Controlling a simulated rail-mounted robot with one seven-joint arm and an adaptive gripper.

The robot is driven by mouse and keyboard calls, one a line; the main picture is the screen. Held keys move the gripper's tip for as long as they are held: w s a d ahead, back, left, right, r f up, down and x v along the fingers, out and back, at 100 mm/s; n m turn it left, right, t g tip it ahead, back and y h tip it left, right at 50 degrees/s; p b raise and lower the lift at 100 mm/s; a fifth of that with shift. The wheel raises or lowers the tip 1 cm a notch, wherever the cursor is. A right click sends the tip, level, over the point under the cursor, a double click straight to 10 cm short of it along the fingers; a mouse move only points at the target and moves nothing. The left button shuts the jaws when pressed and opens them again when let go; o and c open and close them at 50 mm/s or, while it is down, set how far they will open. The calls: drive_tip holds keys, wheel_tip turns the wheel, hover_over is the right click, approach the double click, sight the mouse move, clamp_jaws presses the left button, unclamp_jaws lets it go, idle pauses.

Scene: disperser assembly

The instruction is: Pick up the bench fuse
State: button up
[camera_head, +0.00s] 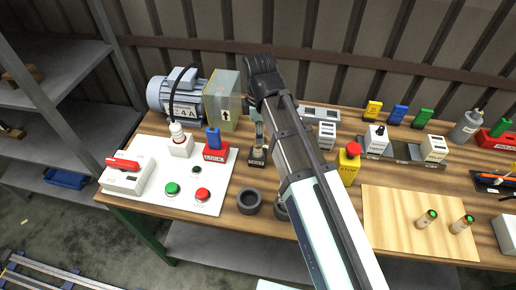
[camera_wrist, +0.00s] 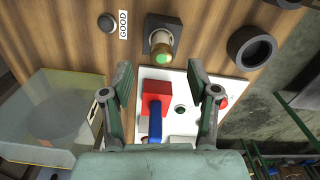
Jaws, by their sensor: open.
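In the wrist view a tan cylinder with a green end, looking like a fuse (camera_wrist: 162,50), stands in a dark square holder (camera_wrist: 157,24) beside a "GOOD" label. My gripper (camera_wrist: 160,76) is open and empty, its two fingers apart, with the fuse just beyond the gap between them. In the head view the dark holder (camera_head: 258,157) is on the bench, and my arm covers much of the area around it. I cannot tell which is called the bench fuse.
A white panel (camera_head: 148,203) with buttons and a red lock block (camera_head: 215,154) lies left of the holder. A dark ring (camera_head: 250,200) is in front. A yellow emergency-stop box (camera_head: 349,165) stands right.

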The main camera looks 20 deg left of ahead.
sight(259, 148)
drive_tip(key=shift+f, duration=1.2)
drive_tip(key=shift+s+f+p, duration=0.1)
drive_tip(key=shift+f+p, duration=1)
drive_tip(key=shift+f, duration=1.5)
clamp_jaws()
